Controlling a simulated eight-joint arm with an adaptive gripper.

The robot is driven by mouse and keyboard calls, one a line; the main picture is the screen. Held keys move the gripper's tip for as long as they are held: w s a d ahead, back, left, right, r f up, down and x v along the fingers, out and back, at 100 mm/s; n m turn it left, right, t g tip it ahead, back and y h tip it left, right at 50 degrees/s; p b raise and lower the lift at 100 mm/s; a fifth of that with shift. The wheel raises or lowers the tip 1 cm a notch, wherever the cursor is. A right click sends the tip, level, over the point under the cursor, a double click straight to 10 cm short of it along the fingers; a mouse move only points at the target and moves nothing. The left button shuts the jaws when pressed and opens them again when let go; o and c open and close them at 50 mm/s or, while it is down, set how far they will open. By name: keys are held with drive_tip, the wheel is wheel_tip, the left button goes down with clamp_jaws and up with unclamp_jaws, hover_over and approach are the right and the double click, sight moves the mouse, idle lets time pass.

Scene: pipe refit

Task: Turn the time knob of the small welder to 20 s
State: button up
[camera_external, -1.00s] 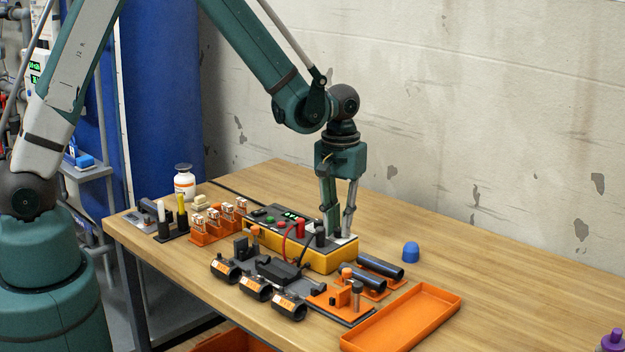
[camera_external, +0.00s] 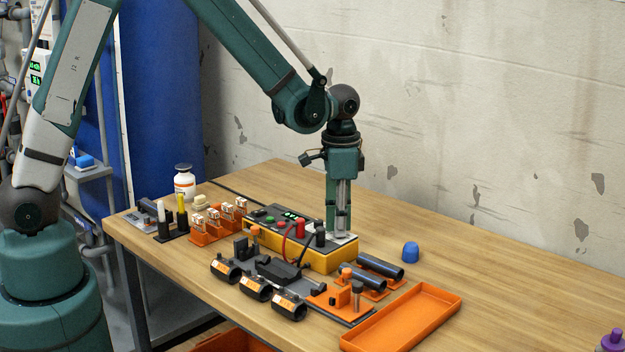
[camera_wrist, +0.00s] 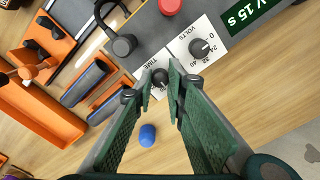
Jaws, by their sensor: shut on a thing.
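The small welder (camera_external: 319,258) is a yellow and dark grey box on the wooden table. Its display (camera_wrist: 246,12) partly shows in the wrist view and reads "V 15 s". The time knob (camera_wrist: 160,76) is small and black, on a white panel with the label TIME. My gripper (camera_wrist: 161,70) points down at the welder's right end and is shut on the time knob, a finger on each side. The fingers hide most of the time scale. The volts knob (camera_wrist: 200,47) sits beside it, clear of the fingers, its scale visible.
A red plug (camera_external: 300,229) and a black plug (camera_external: 320,236) with cables stand close to the gripper. Dark pipes (camera_external: 379,267) and an orange tray (camera_external: 402,317) lie in front. A blue cap (camera_external: 410,252) stands to the right, with bare table around it.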

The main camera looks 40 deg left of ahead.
drive_tip(key=m, duration=0.5)
drive_tip(key=shift+b, duration=0.4)
drive_tip(key=shift+m, duration=0.3)
drive_tip(key=o, duration=0.9)
drive_tip(key=shift+r, duration=0.15)
drive_tip(key=shift+r, duration=5.85)
